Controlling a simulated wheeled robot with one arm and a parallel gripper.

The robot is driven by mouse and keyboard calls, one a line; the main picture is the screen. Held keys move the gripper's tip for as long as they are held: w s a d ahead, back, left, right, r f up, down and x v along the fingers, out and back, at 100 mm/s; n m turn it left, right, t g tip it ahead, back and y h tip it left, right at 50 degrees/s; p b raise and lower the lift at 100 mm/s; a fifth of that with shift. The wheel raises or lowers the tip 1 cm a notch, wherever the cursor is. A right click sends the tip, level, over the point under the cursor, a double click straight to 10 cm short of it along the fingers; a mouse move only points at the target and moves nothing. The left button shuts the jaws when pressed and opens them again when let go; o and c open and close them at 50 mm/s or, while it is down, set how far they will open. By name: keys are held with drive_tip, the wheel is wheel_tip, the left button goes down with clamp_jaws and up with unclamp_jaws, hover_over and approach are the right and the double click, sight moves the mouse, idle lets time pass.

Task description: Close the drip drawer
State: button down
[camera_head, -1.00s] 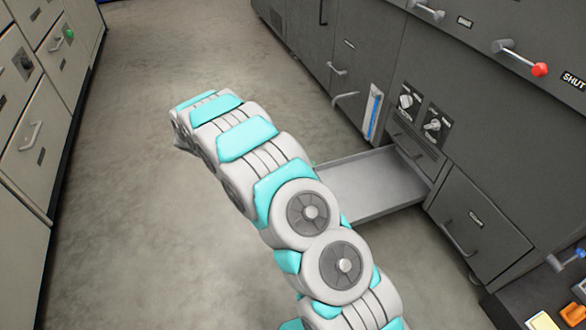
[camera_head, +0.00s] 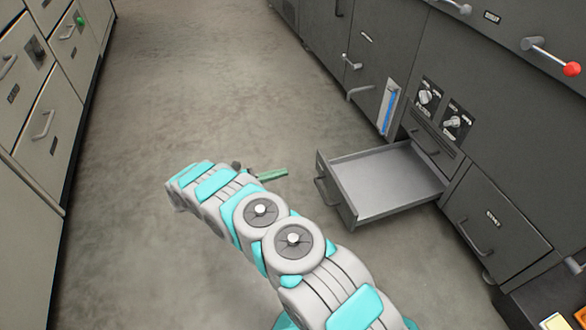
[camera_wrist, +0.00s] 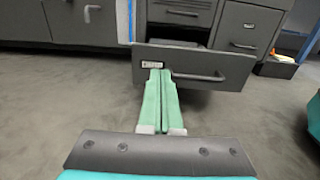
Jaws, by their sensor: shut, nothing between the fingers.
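The drip drawer (camera_head: 383,185) is a shallow grey metal tray, pulled well out of the dark cabinet on the right and empty inside. Its front panel (camera_wrist: 228,64) faces my gripper in the wrist view, with a bar handle (camera_wrist: 199,77) and a small label at its upper left. My gripper (camera_head: 285,173) has green fingers, shut and empty, pointing at the drawer front in the head view with a small gap visible. In the wrist view the fingertips (camera_wrist: 160,71) overlap the panel below the label, just left of the handle; contact cannot be told there.
The dark cabinet (camera_head: 500,225) carries knobs above the drawer (camera_head: 438,112), a blue gauge strip (camera_head: 387,108) and a red-tipped lever (camera_head: 572,69). Pale cabinets (camera_head: 40,130) line the left side. The floor (camera_head: 190,90) between is clear.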

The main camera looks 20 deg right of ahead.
sight(324, 161)
drive_tip(key=d+b, duration=0.1)
drive_tip(key=d, duration=1)
drive_tip(key=shift+w+d, duration=0.15)
drive_tip(key=shift+d, duration=0.8)
drive_tip(key=shift+d+r, duration=0.1)
drive_tip(key=shift+d, duration=0.4)
drive_tip(key=d, duration=2.2)
drive_tip(key=w+d, duration=0.1)
drive_tip(key=d, duration=1)
drive_tip(key=shift+w+d, duration=0.1)
drive_tip(key=shift+d, duration=0.2)
drive_tip(key=shift+w+d+b, duration=0.1)
drive_tip(key=shift+d+b, duration=0.25)
drive_tip(key=shift+d, duration=0.1)
